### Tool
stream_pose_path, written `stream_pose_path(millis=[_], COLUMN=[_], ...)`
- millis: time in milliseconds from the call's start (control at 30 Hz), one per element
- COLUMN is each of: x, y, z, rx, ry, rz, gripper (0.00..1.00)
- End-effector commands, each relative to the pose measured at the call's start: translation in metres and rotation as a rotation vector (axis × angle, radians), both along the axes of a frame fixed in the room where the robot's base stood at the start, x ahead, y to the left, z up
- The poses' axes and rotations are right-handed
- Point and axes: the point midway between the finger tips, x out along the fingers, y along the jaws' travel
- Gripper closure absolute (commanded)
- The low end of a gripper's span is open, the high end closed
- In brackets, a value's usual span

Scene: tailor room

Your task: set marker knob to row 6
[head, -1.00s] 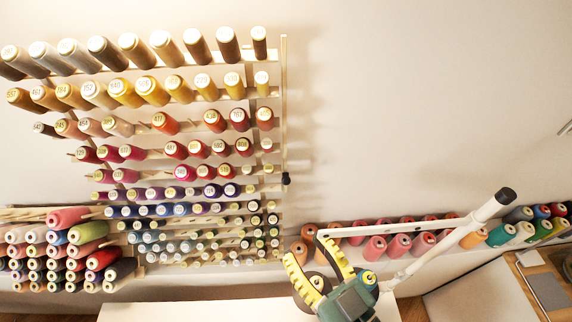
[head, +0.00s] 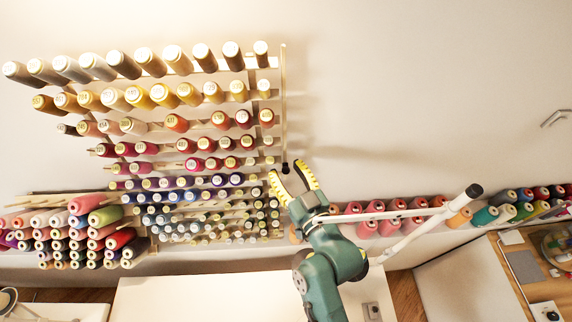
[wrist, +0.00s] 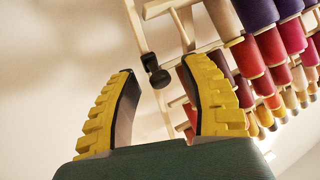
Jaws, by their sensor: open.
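The marker knob (head: 285,168) is a small black piece on a thin pale vertical rail (head: 283,90) at the right edge of the thread rack. It also shows in the wrist view (wrist: 155,72), dark and rounded, beyond the gap between my fingertips. My gripper (head: 292,176) has yellow ridged fingers. It is open, with the knob near its fingertips and nothing held. In the wrist view the two fingers (wrist: 165,85) stand apart on either side, and the knob appears slightly past their tips. I cannot tell whether any finger touches it.
The wall rack (head: 262,62) left of the rail holds rows of thread cones on pegs, close to my gripper. Spools (head: 390,228) line a shelf to the right, behind a white bar (head: 425,228).

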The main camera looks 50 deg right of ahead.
Motion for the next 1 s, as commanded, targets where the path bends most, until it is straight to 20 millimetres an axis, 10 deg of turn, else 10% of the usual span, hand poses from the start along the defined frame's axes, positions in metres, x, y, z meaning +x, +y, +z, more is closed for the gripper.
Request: stream_pose_path(millis=[333, 600, 1000], x=[0.0059, 0.0056, 0.0058], y=[-0.0022, -0.0021, -0.0016], z=[-0.0005, -0.0005, -0.0020], rx=[0.000, 0.000, 0.002], ry=[0.000, 0.000, 0.000], rz=[0.000, 0.000, 0.001], gripper=[0.52, 1.00, 1.00])
